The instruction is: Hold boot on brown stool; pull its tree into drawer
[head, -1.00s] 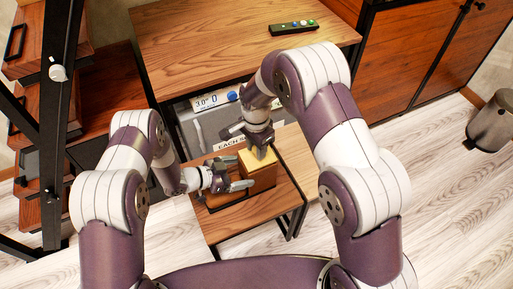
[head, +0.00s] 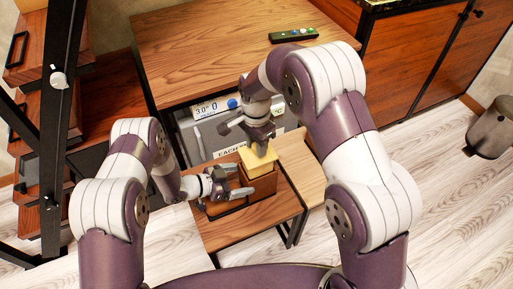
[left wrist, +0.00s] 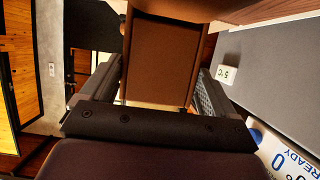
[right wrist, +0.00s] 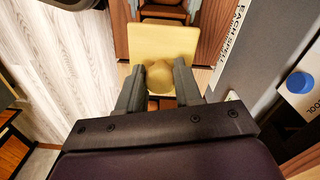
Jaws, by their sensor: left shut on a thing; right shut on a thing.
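The boot is a brown box-like block (head: 262,188) standing on the brown stool (head: 226,232). My left gripper (head: 243,192) is shut on its sides; the left wrist view shows the brown boot (left wrist: 160,55) between the fingers. The tree is a yellow block (head: 257,163) with a round knob, at the boot's top. My right gripper (head: 262,147) is shut on this knob from above, and the right wrist view shows the yellow tree (right wrist: 160,42) beyond the fingertips. How deep the tree sits in the boot is hidden.
A stack of wooden drawers (head: 38,60) stands at left behind a black post. A wooden table (head: 215,45) with a dark remote (head: 293,35) is behind, above a grey appliance (head: 208,128). A lighter wooden surface (head: 302,168) lies right of the stool. A bin (head: 491,128) stands far right.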

